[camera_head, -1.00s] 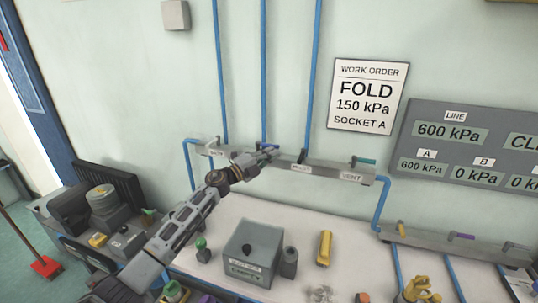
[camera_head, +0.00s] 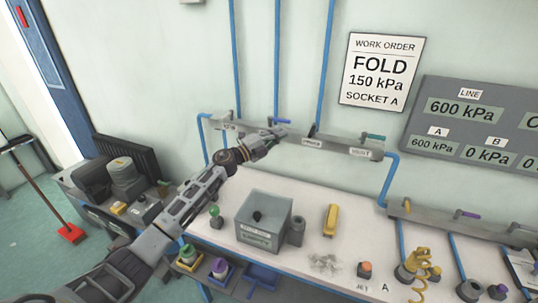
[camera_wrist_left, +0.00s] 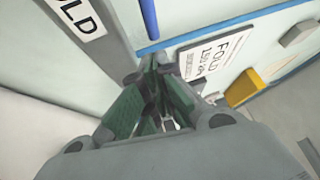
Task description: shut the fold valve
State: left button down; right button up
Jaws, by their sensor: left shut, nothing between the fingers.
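The grey valve bar (camera_head: 345,146) runs along the wall above the bench. The fold label (camera_head: 231,127) is at its left end; part of that label also shows in the left wrist view (camera_wrist_left: 80,16). A dark blue valve handle (camera_head: 281,121) points to the right along the bar; it stands just above the fingertips in the left wrist view (camera_wrist_left: 148,18). My left gripper (camera_head: 280,131) is shut and empty, close below the handle. I cannot tell whether it touches. My right gripper is not in view.
A black handle (camera_head: 312,130) and a green handle (camera_head: 373,137) are farther right on the bar. The gauge panel (camera_head: 486,118) reads 600 kPa for line and A, 0 for B. A grey box (camera_head: 264,222) and a yellow tool (camera_head: 330,220) are on the bench.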

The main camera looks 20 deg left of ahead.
pick_arm(q)
jog(key=s+f+b, duration=0.1)
jog(key=s+f, duration=0.1)
jog(key=s, duration=0.7)
jog(key=shift+s+a, duration=0.3)
jog(key=shift+a, duration=0.1)
dwell(0.4)
